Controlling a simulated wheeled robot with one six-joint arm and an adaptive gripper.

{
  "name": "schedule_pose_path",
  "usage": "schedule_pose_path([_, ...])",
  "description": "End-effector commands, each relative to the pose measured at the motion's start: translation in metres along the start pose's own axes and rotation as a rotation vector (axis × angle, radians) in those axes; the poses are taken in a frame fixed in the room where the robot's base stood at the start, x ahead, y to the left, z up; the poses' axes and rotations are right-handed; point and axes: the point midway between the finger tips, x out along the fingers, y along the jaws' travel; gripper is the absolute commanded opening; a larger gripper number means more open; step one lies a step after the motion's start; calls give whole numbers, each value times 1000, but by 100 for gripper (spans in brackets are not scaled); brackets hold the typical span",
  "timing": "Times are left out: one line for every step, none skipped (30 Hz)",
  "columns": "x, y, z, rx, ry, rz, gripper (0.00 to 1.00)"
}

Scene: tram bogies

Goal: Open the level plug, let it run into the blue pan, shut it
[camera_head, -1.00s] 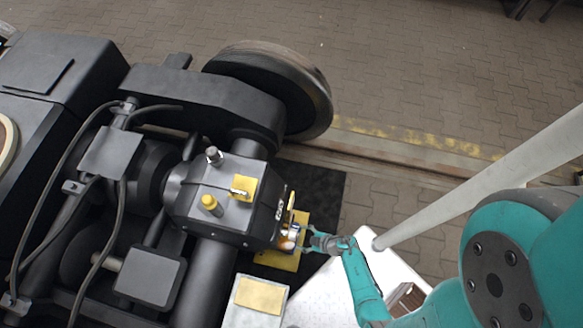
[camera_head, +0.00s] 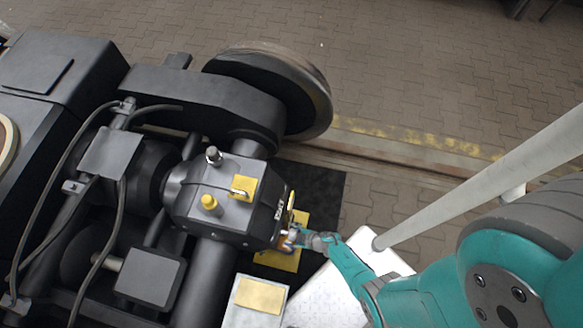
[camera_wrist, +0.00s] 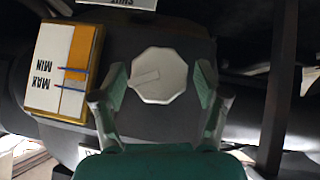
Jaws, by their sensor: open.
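The level plug (camera_wrist: 159,76) is a pale eight-sided head with a short raised bar, seated in the dark gearbox face in the wrist view. My gripper (camera_wrist: 161,84) is open, with one finger on each side of the plug; small gaps show and neither finger clearly touches it. In the head view my gripper (camera_head: 303,240) is at the right end of the grey gearbox (camera_head: 222,200), and the plug is hidden there. No blue pan can be made out in either view.
A level gauge (camera_wrist: 66,72) marked MAX and MIN, upside down in the wrist view, sits left of the plug, close to a finger. A yellow plate (camera_head: 277,259) lies below the gearbox end. A dark bar (camera_wrist: 283,90) stands right of the gripper.

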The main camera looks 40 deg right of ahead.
Motion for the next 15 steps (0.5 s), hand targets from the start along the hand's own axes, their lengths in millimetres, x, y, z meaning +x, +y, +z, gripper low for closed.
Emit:
schedule_pose_path([0,0,0,0,0,0,73])
schedule_pose_path([0,0,0,0,0,0,73])
schedule_pose_path([0,0,0,0,0,0,73])
schedule_pose_path([0,0,0,0,0,0,73])
schedule_pose_path([0,0,0,0,0,0,73])
schedule_pose_path([0,0,0,0,0,0,73])
schedule_pose_path([0,0,0,0,0,0,71])
schedule_pose_path([0,0,0,0,0,0,63])
schedule_pose_path([0,0,0,0,0,0,53])
schedule_pose_path([0,0,0,0,0,0,46])
schedule_pose_path([0,0,0,0,0,0,38])
schedule_pose_path([0,0,0,0,0,0,28])
schedule_pose_path([0,0,0,0,0,0,21])
schedule_pose_path([0,0,0,0,0,0,13])
schedule_pose_path([0,0,0,0,0,0,13])
